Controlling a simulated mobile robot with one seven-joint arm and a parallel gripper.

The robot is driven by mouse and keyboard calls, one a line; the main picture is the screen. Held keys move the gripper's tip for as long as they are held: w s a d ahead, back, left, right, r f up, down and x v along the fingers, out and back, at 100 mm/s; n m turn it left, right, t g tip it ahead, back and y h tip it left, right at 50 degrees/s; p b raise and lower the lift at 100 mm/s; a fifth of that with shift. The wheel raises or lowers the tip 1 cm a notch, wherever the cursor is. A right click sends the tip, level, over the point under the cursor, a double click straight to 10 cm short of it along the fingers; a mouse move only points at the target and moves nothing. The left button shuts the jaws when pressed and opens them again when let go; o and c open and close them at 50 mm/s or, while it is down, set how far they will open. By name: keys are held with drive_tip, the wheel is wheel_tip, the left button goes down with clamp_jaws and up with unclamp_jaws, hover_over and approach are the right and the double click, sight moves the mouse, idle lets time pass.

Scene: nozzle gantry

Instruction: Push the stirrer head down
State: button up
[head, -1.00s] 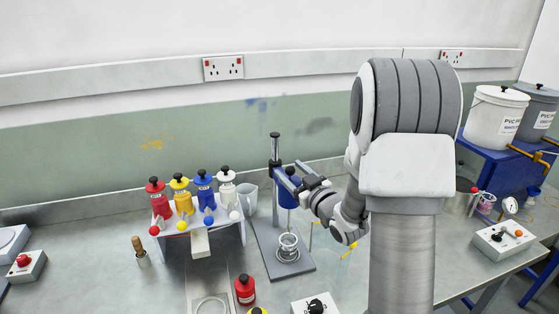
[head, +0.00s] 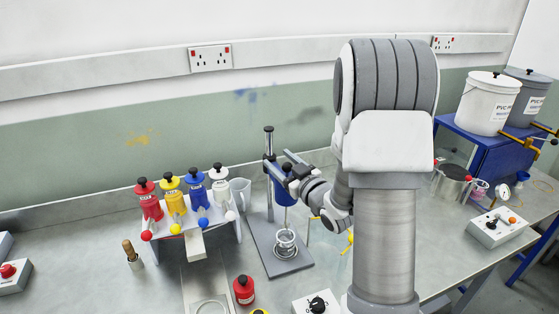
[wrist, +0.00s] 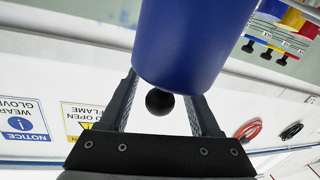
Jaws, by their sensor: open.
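The stirrer head is a blue cylinder (head: 284,191) on an upright post (head: 269,180) with a grey base plate (head: 283,261). It hangs above a small clear vessel (head: 286,243) on the plate. My gripper (head: 291,168) is at the head's upper right, fingers apart. In the wrist view, which is upside down, the blue head (wrist: 195,40) fills the top centre. A black ball knob (wrist: 160,102) shows beside it, between my open fingers (wrist: 163,92). I cannot tell whether a finger touches the head. My arm partly hides the area to the right.
A rack (head: 196,244) with several coloured bottles stands left of the stirrer. A white jug (head: 240,193) is behind it. A red bottle (head: 244,290) and a control box (head: 316,303) are in front.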

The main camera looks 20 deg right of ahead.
clamp_jaws()
idle(1.4)
